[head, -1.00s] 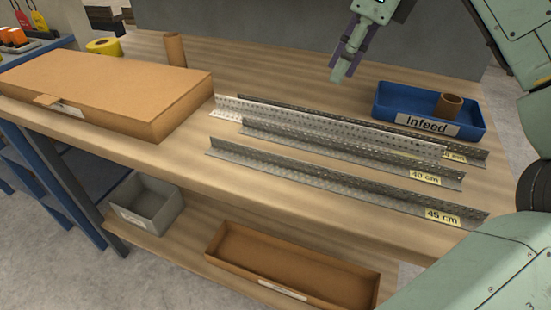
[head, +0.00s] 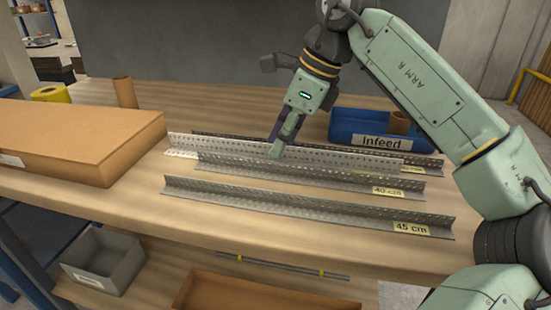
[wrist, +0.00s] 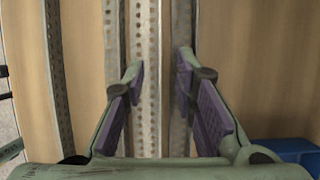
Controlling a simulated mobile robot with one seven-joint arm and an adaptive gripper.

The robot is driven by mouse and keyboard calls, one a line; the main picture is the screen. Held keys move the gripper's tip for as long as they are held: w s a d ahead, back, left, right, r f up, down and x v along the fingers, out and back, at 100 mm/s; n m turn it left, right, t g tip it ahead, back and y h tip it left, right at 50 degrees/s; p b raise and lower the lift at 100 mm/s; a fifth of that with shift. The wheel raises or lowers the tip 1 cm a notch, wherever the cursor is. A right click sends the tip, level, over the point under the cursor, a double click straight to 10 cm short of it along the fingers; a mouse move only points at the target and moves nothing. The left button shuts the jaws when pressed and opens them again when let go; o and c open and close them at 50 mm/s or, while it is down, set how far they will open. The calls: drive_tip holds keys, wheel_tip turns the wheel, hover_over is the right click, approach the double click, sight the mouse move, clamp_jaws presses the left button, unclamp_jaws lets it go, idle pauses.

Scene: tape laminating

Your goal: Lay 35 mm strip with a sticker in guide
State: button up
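A pale perforated strip (head: 225,150) lies lengthwise among the grey angle guides on the table. The 45 cm guide (head: 300,208) is nearest the front, with the 40 cm guide (head: 330,174) behind it. A rear guide (head: 420,158) has a partly hidden label ending in cm. My gripper (head: 279,149) points down over the middle of the strip. In the wrist view my gripper (wrist: 158,75) is open, and the strip (wrist: 147,60) runs between its fingers. I cannot tell whether the fingers touch it. I cannot make out a sticker.
A blue Infeed tray (head: 345,124) holding a brown roll (head: 399,121) stands behind the guides at right. A cardboard box (head: 75,140) is at left, with a yellow tape roll (head: 50,93) behind it. A grey bin (head: 100,262) sits below. The front tabletop strip is clear.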

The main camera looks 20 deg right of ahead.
drive_tip(key=shift+w+a+f, duration=0.1)
drive_tip(key=shift+a+f, duration=0.1)
drive_tip(key=shift+f, duration=0.25)
clamp_jaws()
idle(0.3)
